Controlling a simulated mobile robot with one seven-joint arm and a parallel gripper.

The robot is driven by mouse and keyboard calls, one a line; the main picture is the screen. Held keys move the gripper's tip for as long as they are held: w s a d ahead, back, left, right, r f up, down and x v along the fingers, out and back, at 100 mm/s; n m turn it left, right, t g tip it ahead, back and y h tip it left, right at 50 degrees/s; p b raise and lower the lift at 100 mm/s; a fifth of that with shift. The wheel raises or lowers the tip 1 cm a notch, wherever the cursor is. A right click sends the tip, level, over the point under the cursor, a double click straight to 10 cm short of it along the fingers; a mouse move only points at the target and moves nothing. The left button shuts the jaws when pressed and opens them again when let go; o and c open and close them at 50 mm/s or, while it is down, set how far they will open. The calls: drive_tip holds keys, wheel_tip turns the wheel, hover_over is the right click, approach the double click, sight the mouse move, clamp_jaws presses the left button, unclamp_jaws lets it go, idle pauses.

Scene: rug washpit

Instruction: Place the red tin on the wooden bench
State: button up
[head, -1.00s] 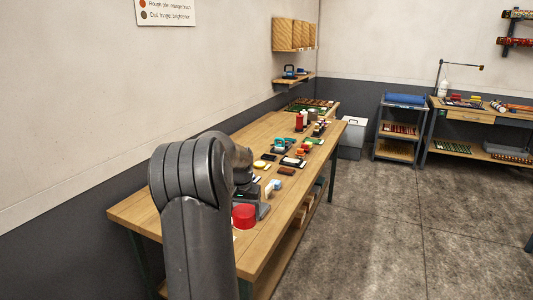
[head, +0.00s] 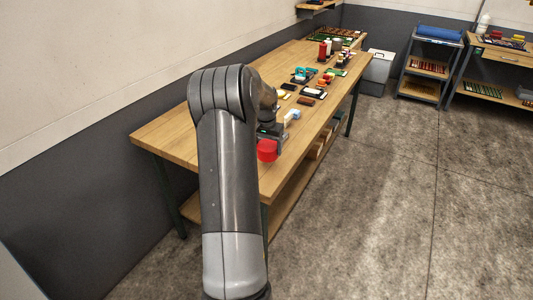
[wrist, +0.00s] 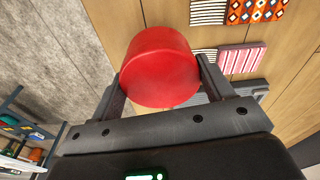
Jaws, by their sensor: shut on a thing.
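The red tin (wrist: 160,68) is a short round cylinder held between the two fingers of my gripper (wrist: 160,85) in the wrist view. In the head view the red tin (head: 267,150) shows at the front right edge of the wooden bench (head: 170,132), beyond my arm. My gripper (head: 272,132) is partly hidden there by my arm. The wrist view shows bench top (wrist: 175,15) behind the tin and floor to its left. I cannot tell whether the tin touches the bench.
Patterned swatches (wrist: 240,60) lie close to the tin. A grey bin (head: 377,70) and a trolley (head: 428,65) stand beyond.

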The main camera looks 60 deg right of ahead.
sight(264, 147)
drive_tip(key=shift+w+f, duration=0.35)
drive_tip(key=shift+f, duration=1.8)
drive_tip(key=shift+f, duration=0.1)
drive_tip(key=o, duration=1)
drive_tip(key=r, duration=0.4)
drive_tip(key=a+r, duration=0.1)
drive_tip(key=r, duration=0.7)
drive_tip(key=shift+s+a, duration=0.1)
drive_tip(key=shift+a, duration=0.15)
